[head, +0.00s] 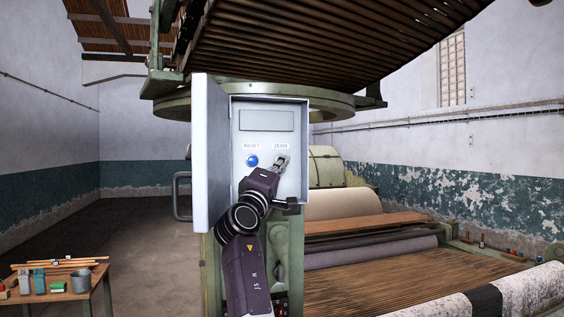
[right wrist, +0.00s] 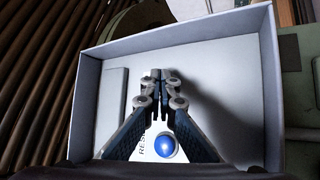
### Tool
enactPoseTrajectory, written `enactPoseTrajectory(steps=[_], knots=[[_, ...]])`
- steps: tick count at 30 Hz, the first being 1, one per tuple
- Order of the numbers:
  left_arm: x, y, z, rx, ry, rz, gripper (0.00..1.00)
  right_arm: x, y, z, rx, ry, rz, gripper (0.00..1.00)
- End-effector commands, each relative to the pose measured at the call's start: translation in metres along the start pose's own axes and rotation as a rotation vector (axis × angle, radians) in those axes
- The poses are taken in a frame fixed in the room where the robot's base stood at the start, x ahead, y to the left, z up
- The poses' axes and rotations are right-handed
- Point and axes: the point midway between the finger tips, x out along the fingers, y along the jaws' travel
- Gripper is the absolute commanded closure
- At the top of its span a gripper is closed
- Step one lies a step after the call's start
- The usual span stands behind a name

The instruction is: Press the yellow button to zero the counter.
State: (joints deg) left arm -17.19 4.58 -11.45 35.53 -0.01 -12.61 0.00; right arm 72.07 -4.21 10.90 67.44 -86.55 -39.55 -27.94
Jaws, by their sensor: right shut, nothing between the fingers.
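An open control box (head: 300,180) faces me, with a grey display panel (head: 267,121) and a blue button (head: 251,161) under the label RESET. The label ZERO (head: 281,146) is to its right. No yellow button shows; the spot under ZERO is covered by my right gripper (head: 283,158). The gripper is shut and empty, its tips just below that label. In the right wrist view, the closed fingertips (right wrist: 160,75) point at the box's back panel, near the blue button (right wrist: 165,146). Whether they touch is unclear. My left gripper is out of view.
The box door (head: 210,150) stands open on the left, with a handle (head: 181,196) beyond it. The box's side walls surround the panel. A wooden table (head: 60,292) with tools and a pot is at lower left. A large loom machine (head: 380,275) fills the right.

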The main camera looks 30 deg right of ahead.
Motion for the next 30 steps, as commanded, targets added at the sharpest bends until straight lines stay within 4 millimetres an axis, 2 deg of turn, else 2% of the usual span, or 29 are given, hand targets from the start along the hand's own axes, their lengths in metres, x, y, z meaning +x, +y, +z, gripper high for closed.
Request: enactPoseTrajectory(steps=[30], knots=[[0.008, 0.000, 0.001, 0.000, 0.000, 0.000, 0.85, -0.017, 0.010, 0.012, 0.001, 0.001, -0.001, 1.00]])
